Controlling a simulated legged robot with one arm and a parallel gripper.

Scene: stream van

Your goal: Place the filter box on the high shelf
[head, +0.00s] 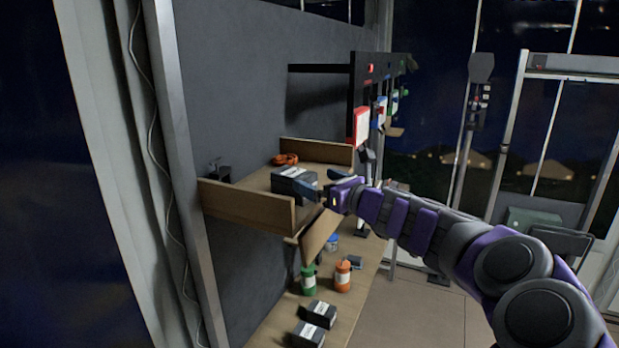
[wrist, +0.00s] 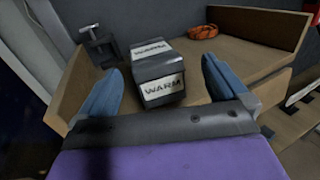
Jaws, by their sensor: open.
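A dark box with white labels, one reading "WARM", appears to be the filter box (head: 291,181). It rests on the wooden high shelf (head: 250,209), and also shows in the wrist view (wrist: 158,70). My gripper (head: 326,187) is at the shelf's open front side, with its jaws apart. In the wrist view, its two blue fingers (wrist: 160,68) stand to the left and right of the box with gaps, holding nothing. The box's far side is hidden.
On the shelf are an orange coil (head: 286,159) and a dark clamp (head: 218,172). The lower counter (head: 272,318) holds two dark boxes (head: 320,314), a green bottle (head: 308,280) and an orange bottle (head: 343,275). Raised wooden boards (wrist: 282,30) edge the shelf's ends.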

